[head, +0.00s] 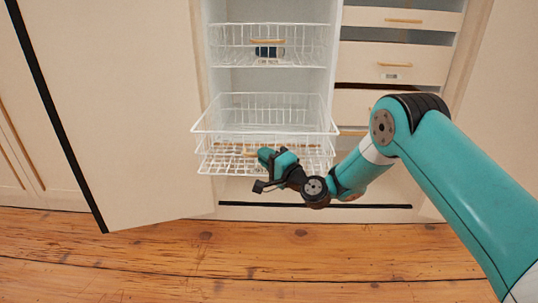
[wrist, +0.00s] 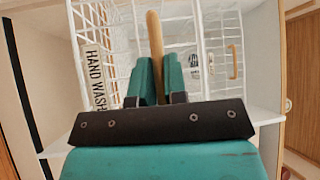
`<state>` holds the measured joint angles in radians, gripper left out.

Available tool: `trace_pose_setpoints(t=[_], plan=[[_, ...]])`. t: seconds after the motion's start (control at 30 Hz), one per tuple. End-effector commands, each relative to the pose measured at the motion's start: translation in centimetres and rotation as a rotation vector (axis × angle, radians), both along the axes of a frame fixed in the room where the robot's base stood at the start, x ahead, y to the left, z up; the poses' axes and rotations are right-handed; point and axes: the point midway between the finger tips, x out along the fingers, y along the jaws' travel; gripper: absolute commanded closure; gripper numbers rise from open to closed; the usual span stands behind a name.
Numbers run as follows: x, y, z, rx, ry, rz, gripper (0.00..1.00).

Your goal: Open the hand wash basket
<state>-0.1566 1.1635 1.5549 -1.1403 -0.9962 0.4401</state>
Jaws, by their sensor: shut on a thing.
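The hand wash basket (head: 318,131) is a white wire basket low in the open wardrobe. It juts forward out of its bay, its rim reaching past the bay's sides. My gripper (head: 268,157) is in front of it, shut on its wooden handle (wrist: 155,45), which lies between the two teal fingers in the wrist view. The HAND WASH label (wrist: 95,80) shows beside the handle, turned sideways and partly cut off by my gripper. In the head view my gripper covers the label and part of the basket front.
An upper wire basket (head: 225,45) with a handle and label sits in the same bay. Drawers (head: 400,62) with wooden handles stand to the right. A large door (head: 120,120) stands open at the left. The wooden floor (head: 200,260) in front is clear.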

Motion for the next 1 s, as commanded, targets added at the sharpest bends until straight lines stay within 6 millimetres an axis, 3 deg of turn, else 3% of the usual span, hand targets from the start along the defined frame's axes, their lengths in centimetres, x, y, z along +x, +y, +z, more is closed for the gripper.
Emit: trace_pose_setpoints(t=[0.17,0.2,0.23,0.63,1.0], plan=[[-0.2,0.5,0.0,0.0,0.002,0.013,1.0],[-0.2,0.5,0.0,0.0,0.002,0.013,0.78],[-0.2,0.5,0.0,0.0,0.002,0.012,0.77],[-0.7,-0.5,-0.2,-0.001,0.004,0.003,0.77],[-4.8,-4.0,-1.7,0.0,-0.004,0.002,0.77]])
